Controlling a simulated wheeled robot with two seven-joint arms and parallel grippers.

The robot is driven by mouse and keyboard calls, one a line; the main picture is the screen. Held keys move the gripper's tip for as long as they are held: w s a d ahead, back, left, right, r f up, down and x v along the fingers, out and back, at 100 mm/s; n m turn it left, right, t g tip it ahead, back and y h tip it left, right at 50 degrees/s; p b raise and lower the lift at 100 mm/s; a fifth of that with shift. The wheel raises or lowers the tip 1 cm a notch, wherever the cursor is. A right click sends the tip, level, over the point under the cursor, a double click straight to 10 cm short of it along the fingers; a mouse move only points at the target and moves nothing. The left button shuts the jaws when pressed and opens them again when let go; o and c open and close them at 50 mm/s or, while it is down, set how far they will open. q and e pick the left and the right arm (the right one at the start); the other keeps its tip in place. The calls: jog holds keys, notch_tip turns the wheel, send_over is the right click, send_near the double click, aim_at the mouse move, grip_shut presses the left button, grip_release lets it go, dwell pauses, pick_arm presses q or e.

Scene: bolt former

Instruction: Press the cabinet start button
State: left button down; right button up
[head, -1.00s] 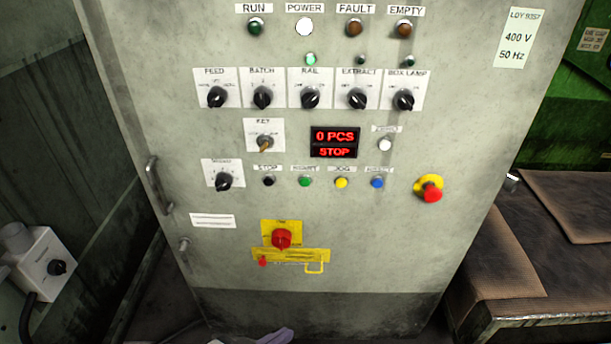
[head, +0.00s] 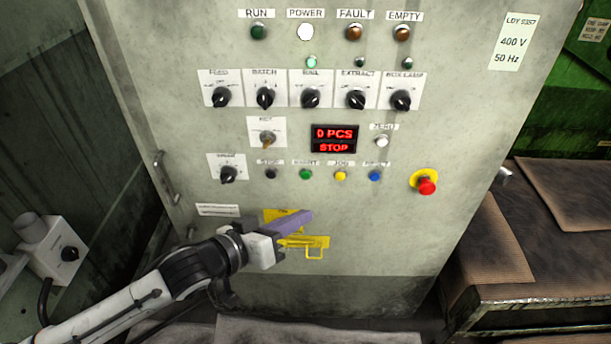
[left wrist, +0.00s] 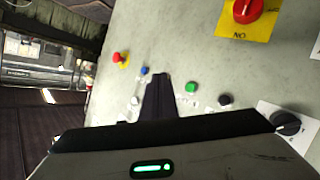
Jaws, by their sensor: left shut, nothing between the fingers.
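The green start button (head: 306,174) is in the row of small buttons on the cabinet front, below the red display (head: 334,139), which reads 0 PCS and STOP. It also shows in the left wrist view (left wrist: 191,88), just right of my fingers. My left gripper (head: 308,216) is shut and empty, with its purple fingers below the button row in the head view. It hides the red main switch on the yellow plate there; that switch (left wrist: 243,10) shows in the left wrist view. I cannot tell how far the fingertips are from the panel. My right gripper is not in view.
Beside the start button are a black stop button (head: 270,174) and a yellow jog button (head: 341,175), with a blue button (head: 375,175) further right. A red emergency stop (head: 426,186) and a door handle (head: 166,178) protrude. A brown-matted bench (head: 520,297) stands at right.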

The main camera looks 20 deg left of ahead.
aim_at(306, 175)
pick_arm(q)
jog(key=w+a+b, duration=0.2)
jog(key=w, duration=0.6)
jog(key=shift+a, duration=0.2)
jog(key=shift+w, duration=0.15)
dwell(1.7)
jog(key=shift+w+a, duration=0.1)
jog(key=shift+w, duration=0.25)
